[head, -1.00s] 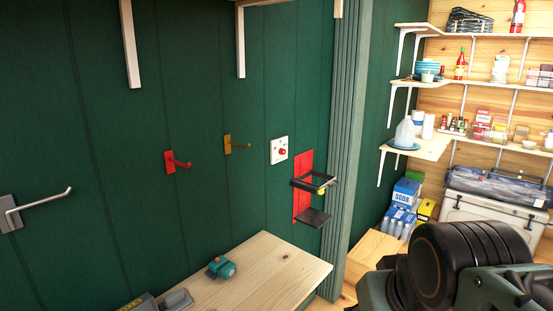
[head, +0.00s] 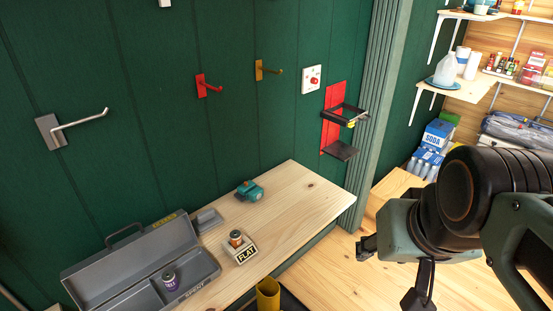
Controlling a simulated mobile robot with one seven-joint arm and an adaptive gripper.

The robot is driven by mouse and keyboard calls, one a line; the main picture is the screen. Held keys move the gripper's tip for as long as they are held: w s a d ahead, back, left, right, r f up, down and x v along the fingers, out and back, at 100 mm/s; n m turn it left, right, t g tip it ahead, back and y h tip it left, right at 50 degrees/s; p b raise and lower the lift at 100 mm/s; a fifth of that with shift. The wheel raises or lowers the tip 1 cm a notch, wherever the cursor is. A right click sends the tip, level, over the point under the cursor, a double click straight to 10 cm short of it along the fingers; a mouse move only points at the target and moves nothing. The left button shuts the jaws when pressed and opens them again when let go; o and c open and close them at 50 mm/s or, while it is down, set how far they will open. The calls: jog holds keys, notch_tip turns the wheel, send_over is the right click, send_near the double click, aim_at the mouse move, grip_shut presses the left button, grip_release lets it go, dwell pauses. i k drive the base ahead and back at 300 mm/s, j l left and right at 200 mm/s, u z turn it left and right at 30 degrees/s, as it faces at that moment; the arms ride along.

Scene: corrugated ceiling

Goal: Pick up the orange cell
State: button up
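The orange cell (head: 236,238) is a small dark cylinder with an orange band. It stands upright at a pale block (head: 242,256) labelled FLAT on the wooden bench; its lower part is hidden. My gripper (head: 393,275) is at the lower right in the head view, to the right of the bench and well apart from the cell. Dark parts show at the end of my arm, but their finger opening is not clear. Nothing is seen held there.
A grey open toolbox (head: 90,285) marked SPENT, with a purple cell (head: 169,280) in it, lies left on the bench (head: 300,195). A teal device (head: 249,191) is behind. A yellow cup-like object (head: 268,295) is in front. Hooks and a red bracket (head: 333,105) are on the wall.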

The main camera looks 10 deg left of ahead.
aim_at(235, 236)
jog(key=u, duration=1.05)
jog(key=l+u, duration=0.1)
